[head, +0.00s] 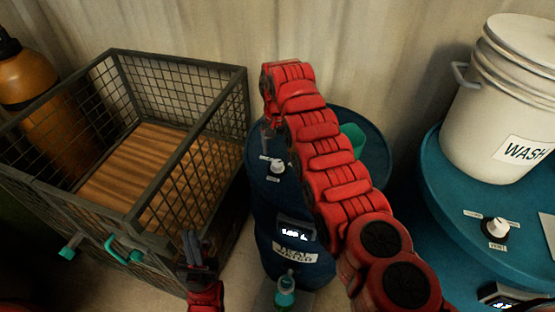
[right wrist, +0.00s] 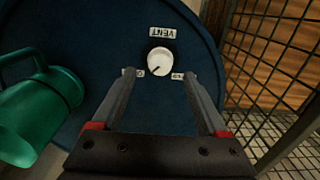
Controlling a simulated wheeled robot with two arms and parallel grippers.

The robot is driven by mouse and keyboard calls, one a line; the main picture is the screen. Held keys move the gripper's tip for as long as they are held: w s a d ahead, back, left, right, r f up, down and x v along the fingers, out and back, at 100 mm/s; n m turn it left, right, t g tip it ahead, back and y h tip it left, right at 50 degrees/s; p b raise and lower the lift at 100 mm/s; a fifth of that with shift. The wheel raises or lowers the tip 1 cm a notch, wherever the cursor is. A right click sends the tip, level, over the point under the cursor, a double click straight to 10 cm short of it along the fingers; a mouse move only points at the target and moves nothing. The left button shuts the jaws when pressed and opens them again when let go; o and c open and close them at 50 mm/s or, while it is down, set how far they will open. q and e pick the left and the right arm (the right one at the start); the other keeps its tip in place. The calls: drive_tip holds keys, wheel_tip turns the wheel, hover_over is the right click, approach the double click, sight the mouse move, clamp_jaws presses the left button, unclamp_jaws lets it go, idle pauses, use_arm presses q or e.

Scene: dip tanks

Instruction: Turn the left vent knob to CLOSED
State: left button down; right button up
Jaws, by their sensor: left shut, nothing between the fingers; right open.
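The left vent knob (head: 277,166) is a small white knob on top of the left blue drum (head: 265,205). In the right wrist view the same knob (right wrist: 161,59) appears upside down, near the VENT label, its dark mark pointing to the lower left. Two small labels beside it are partly covered by my fingers and unreadable. My right gripper (right wrist: 159,73) is open, one finger on each side of the knob in the picture; I cannot tell whether they touch it. My left gripper (head: 195,248) is shut and empty, in front of the wire crate.
A wire crate (head: 180,180) is on the left, with an orange cylinder (head: 45,115) beyond. On the right, another blue drum (head: 450,205) has its own knob (head: 495,228) and a white WASH bucket (head: 490,120).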

sight(278, 163)
wheel_tip(278, 163, down, 5)
drive_tip(key=shift+f, duration=0.1)
clamp_jaws()
idle(0.5)
